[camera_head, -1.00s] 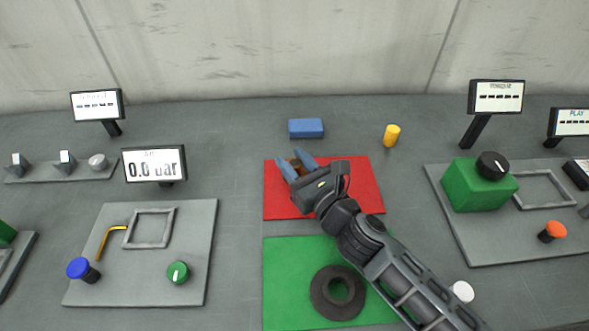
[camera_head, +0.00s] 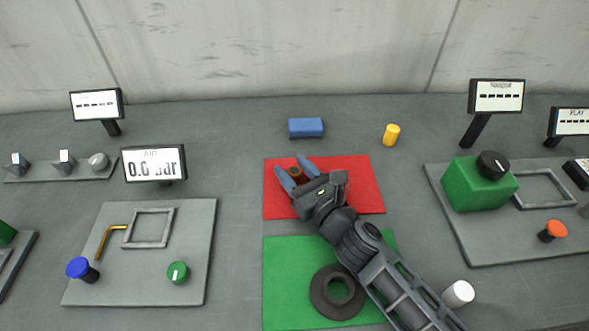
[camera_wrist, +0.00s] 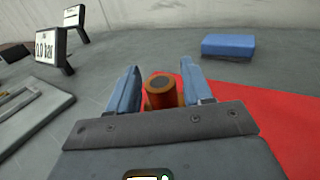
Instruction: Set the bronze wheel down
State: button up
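The bronze wheel (camera_wrist: 162,92) shows in the wrist view as an orange-brown round piece with a darker top, between my two blue fingers. In the head view the bronze wheel (camera_head: 296,174) is a small brown patch between the fingertips, over the red mat (camera_head: 365,190). My gripper (camera_head: 297,171) is low over the mat's left part. Its fingers stand apart on either side of the wheel, with narrow gaps showing near it in the wrist view (camera_wrist: 160,85). The wheel's lower part is hidden by my gripper, so its contact with the mat cannot be seen.
A green mat (camera_head: 285,285) with a dark ring (camera_head: 325,309) lies in front. A blue block (camera_head: 306,128) and a yellow cylinder (camera_head: 391,134) stand behind. A white cylinder (camera_head: 458,293) is right of my arm. Grey panels flank both sides.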

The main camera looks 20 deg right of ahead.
aim_at(299, 176)
jog(key=shift+o, duration=1)
jog(key=shift+r, duration=0.2)
jog(key=shift+s+d+f, duration=0.15)
jog(key=shift+s, duration=0.2)
jog(key=b+v, duration=0.2)
jog(key=v, duration=0.3)
jog(key=shift+s, duration=0.3)
jog(key=shift+s+b, duration=0.3)
jog(key=shift+s, duration=0.3)
jog(key=shift+d, duration=0.1)
